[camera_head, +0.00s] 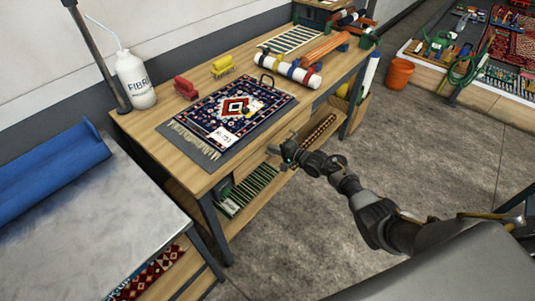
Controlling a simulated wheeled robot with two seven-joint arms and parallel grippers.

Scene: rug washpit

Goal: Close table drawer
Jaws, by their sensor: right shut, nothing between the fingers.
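The wooden table (185,158) stands along the wall, with a small patterned rug (235,108) on its top. Its drawer sits under the front edge of the top. From this angle the drawer front is mostly hidden by the top and my gripper, and I cannot tell how far out it is. My right arm reaches in from the lower right. My right gripper (286,153) is shut and empty, close to the table's front below the edge of the top. I cannot tell whether it touches the table. My left gripper is not in view.
A white bottle (135,80), red and yellow brushes and rolled pieces stand on the table. A lower shelf holds slatted racks (248,190). An orange bucket (399,74) stands behind right. The floor in front is clear.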

